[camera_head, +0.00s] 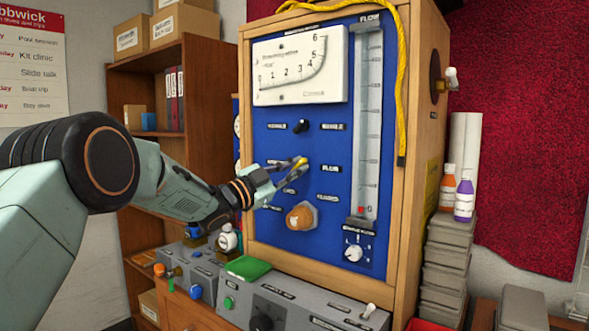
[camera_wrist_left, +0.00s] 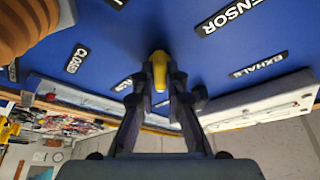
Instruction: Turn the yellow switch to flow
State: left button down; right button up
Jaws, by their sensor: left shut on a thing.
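The yellow switch (camera_head: 301,162) is on the blue panel (camera_head: 283,224), right of the panel's middle-left labels. A label beside it, at its right, seems to read "FLOW", though the print is blurred. My left gripper (camera_head: 293,166) reaches in from the left and is shut on the switch. In the left wrist view the yellow switch (camera_wrist_left: 158,70) sits between the two dark fingertips of the gripper (camera_wrist_left: 159,88). The fingers hide part of the switch, so its exact pointing is hard to tell. My right gripper is not in view.
An orange-brown knob (camera_head: 301,216) is just below the switch, and a black knob (camera_head: 301,126) is above it. A clear flow tube (camera_head: 368,130) stands to the right. A grey control box (camera_head: 290,301) with a green item (camera_head: 247,267) lies in front of the panel's base.

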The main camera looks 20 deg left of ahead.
pick_arm(q)
jog(key=shift+f+m, duration=0.15)
jog(key=shift+m, duration=0.15)
jog(key=c, duration=1.4)
grip_release()
jog(key=shift+v, duration=6)
jog(key=shift+a, duration=0.15)
